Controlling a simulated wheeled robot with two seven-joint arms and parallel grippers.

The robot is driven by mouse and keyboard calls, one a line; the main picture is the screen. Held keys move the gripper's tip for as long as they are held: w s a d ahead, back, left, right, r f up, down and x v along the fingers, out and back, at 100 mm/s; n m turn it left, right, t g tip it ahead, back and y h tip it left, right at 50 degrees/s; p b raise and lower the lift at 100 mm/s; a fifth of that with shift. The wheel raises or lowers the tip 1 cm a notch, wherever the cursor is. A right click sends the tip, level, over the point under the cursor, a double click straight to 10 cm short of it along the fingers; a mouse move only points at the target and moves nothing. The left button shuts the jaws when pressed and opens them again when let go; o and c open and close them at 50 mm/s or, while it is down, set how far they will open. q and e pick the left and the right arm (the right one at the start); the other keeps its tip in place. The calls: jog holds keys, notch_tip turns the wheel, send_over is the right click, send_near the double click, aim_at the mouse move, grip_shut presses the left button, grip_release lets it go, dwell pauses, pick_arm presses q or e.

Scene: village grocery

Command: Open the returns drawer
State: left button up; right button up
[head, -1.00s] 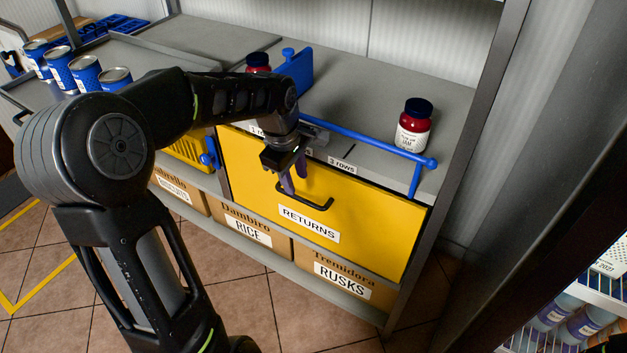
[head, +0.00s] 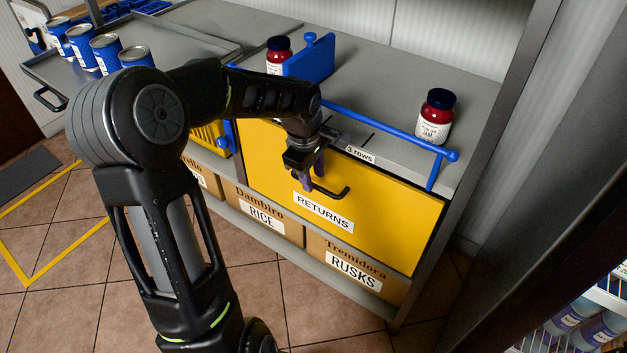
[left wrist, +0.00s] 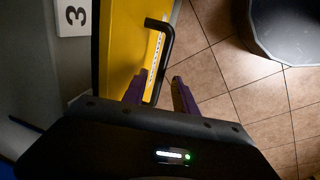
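The returns drawer (head: 385,225) has a yellow front with a white RETURNS label and sits in the grey shelf unit. It looks shut. Its black bar handle (head: 342,194) is near the top of the front. My left gripper (head: 311,178) is at the handle's left part, hiding that end. In the left wrist view the two purple fingers (left wrist: 159,92) are apart, and the handle (left wrist: 163,62) appears between them. I cannot tell whether either finger touches it. My right gripper is not in view.
A blue rail (head: 390,127) runs along the shelf edge above the drawer. A jam jar (head: 435,118) stands behind it, another (head: 278,55) by a blue divider (head: 310,60). Tiled floor in front is clear.

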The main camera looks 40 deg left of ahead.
pick_arm(q)
jog(key=shift+w+f, duration=0.2)
jog(key=shift+f, duration=0.65)
jog(key=shift+c, duration=0.5)
grip_shut()
dwell(0.3)
